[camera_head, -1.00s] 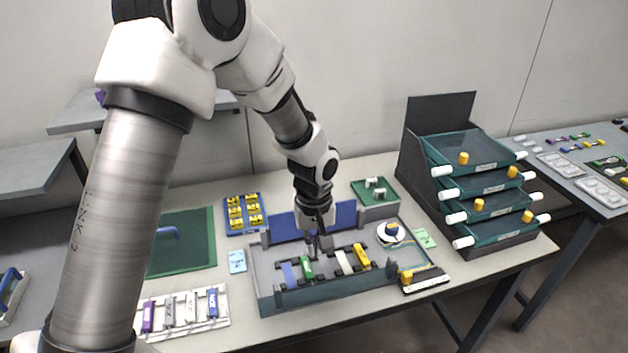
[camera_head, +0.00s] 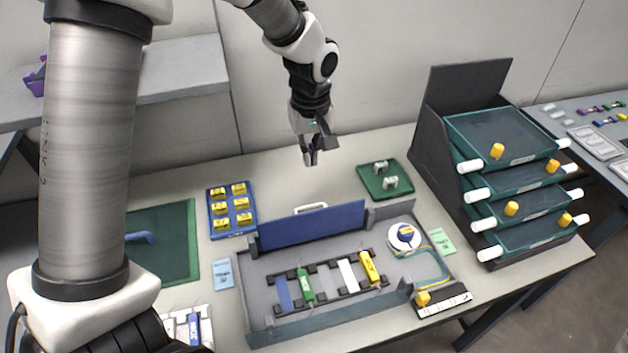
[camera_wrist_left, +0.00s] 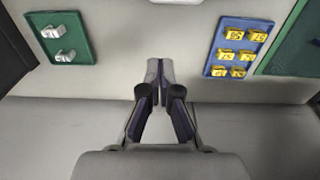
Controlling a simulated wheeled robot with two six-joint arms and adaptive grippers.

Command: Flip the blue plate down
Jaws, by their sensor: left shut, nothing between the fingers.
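The blue plate (camera_head: 311,225) stands upright along the back edge of the grey splicing tray (camera_head: 330,326), with a white handle (camera_head: 310,208) behind its top edge. Inside the tray a black rack holds a blue piece (camera_head: 283,294), a green piece (camera_head: 305,284), a white piece (camera_head: 347,274) and a yellow piece (camera_head: 369,268). My left gripper (camera_head: 311,158) is shut and empty, above and behind the plate, apart from it. In the left wrist view its fingers (camera_wrist_left: 157,82) are together over the table. My right gripper is not in view.
A blue tray of yellow blocks (camera_head: 232,233) lies left of the plate, and a green tray with grey parts (camera_head: 385,197) lies right of it. A rack of teal drawers (camera_head: 530,195) stands at right. A white spool (camera_head: 405,246) sits right of the rack. The wall is behind.

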